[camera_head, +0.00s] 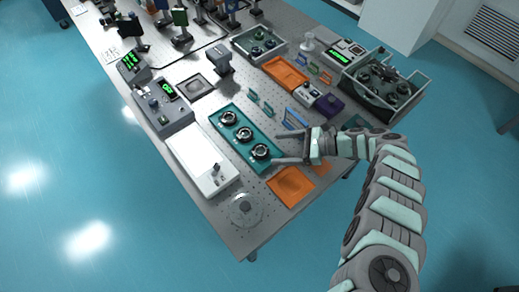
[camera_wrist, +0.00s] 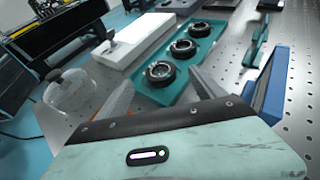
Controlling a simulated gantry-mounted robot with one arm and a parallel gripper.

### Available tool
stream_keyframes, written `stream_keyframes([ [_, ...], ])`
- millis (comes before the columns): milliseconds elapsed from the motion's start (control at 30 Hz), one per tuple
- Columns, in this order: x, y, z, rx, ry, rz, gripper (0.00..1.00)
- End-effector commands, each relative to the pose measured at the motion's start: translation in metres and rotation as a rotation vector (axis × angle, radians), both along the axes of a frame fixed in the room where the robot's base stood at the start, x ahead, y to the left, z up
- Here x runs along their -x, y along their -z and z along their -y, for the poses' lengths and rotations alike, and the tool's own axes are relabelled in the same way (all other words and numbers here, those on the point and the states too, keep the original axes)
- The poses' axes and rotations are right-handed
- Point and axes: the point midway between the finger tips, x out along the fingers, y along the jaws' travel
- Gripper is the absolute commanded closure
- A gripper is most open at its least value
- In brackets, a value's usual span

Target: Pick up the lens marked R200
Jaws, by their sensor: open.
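A teal tray (camera_head: 219,119) on the optical table holds three round lenses in dark mounts, in a row. The near lens (camera_head: 260,151), the middle lens (camera_head: 244,134) and the far lens (camera_head: 229,118) all sit in it. In the wrist view the near lens (camera_wrist: 160,73), middle lens (camera_wrist: 183,48) and far lens (camera_wrist: 199,29) show in the teal tray (camera_wrist: 204,55). Markings are too small to read, so I cannot tell which is R200. My gripper (camera_head: 276,148) is open and empty, its fingers spread beside the tray's near end. In the wrist view its fingers point toward the tray.
A white box (camera_head: 203,162) stands left of the tray, and an orange mat (camera_head: 291,187) lies near it. A clear domed dish (camera_head: 246,210) is at the near corner. Blue upright plates (camera_head: 294,118) stand right of the tray. Grey instruments (camera_head: 168,108) stand left.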

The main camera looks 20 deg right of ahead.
Motion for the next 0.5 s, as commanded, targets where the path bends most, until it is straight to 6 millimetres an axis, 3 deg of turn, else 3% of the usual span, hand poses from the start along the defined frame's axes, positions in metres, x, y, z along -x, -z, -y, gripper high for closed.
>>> stream_keyframes([
  [267, -0.01, 0.01, -0.018, 0.001, 0.001, 0.001, 0.21],
  [500, -0.025, 0.025, -0.047, -0.001, -0.001, 0.003, 0.21],
])
